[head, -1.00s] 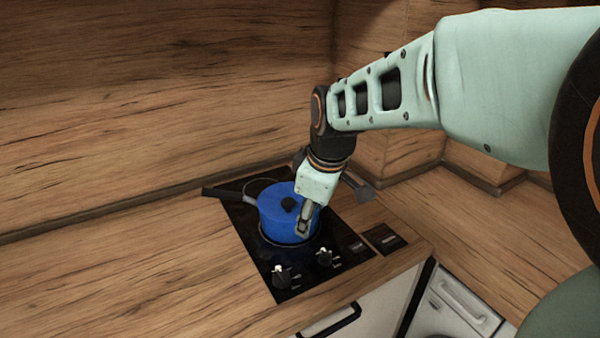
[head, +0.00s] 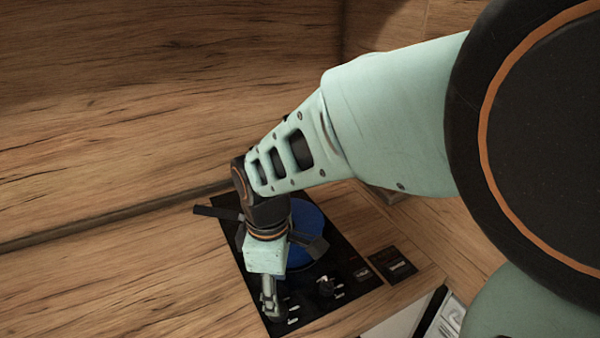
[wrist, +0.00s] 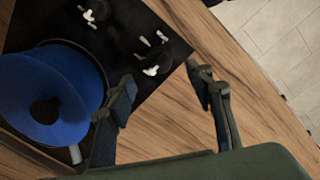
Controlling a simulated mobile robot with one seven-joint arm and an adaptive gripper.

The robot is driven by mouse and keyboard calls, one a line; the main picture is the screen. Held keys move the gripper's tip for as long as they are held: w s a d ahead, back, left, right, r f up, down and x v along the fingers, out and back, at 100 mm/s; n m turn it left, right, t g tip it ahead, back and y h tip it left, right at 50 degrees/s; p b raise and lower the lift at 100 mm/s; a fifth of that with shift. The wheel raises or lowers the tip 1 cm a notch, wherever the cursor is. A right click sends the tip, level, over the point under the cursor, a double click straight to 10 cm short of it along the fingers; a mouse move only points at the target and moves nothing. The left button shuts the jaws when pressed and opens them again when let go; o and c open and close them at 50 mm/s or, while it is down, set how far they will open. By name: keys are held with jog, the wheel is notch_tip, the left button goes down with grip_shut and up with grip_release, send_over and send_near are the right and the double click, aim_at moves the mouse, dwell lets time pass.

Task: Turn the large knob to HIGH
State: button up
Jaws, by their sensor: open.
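Two black knobs with white tops sit at the front of the black hob (head: 345,262). One knob (head: 326,284) shows right of my gripper in the head view and near the top of the wrist view (wrist: 95,12). The other knob (wrist: 155,65) appears between my fingertips in the wrist view; my gripper hides it in the head view. I cannot tell which knob is larger or read the white marks. My gripper (head: 272,308) is open and points down over the hob's front left part. Contact with the knob cannot be told.
The wooden counter (head: 150,270) left of the hob is clear.

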aim_at(283, 308)
jog(key=f+b, duration=0.1)
jog(key=f, duration=0.1)
jog(key=f+b, duration=0.2)
jog(key=f, duration=0.1)
jog(key=f+b, duration=0.2)
jog(key=shift+w+f, duration=0.15)
jog(key=shift+w, duration=0.1)
jog(key=c, duration=1.2)
